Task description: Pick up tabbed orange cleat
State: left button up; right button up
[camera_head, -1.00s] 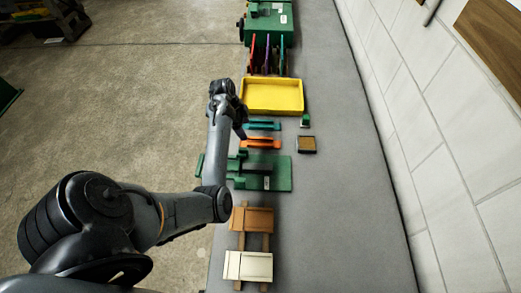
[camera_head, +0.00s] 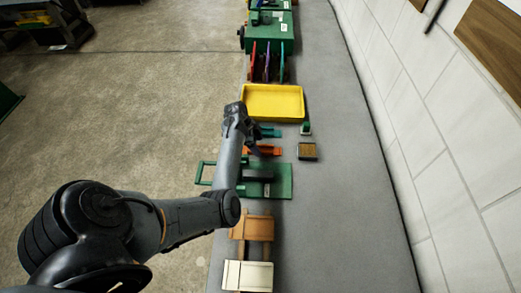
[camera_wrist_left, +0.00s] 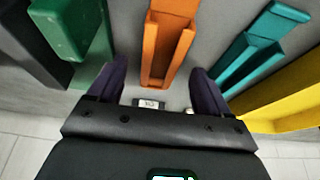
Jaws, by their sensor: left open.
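The orange cleat (camera_head: 265,150) lies on the grey bench between a green tool and a teal cleat (camera_head: 271,132). My left gripper (camera_head: 252,142) is over the left part of the orange cleat and partly hides it in the head view. In the left wrist view, the orange cleat (camera_wrist_left: 163,50) is a channel-shaped piece lying between the spread dark fingers of my open, empty left gripper (camera_wrist_left: 158,85). The teal cleat (camera_wrist_left: 255,50) lies to the right there. My right gripper is not in view.
A green tool (camera_head: 277,184) lies nearer to me, and a yellow tray (camera_head: 272,90) farther off. A small brown-topped block (camera_head: 307,151) and a small green piece (camera_head: 305,128) sit to the right. The bench's right side (camera_head: 350,210) is clear.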

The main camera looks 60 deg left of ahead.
aim_at(261, 150)
pick_arm(q)
jog(key=shift+x, duration=1.1)
jog(key=shift+c, duration=0.4)
jog(key=c, duration=1.1)
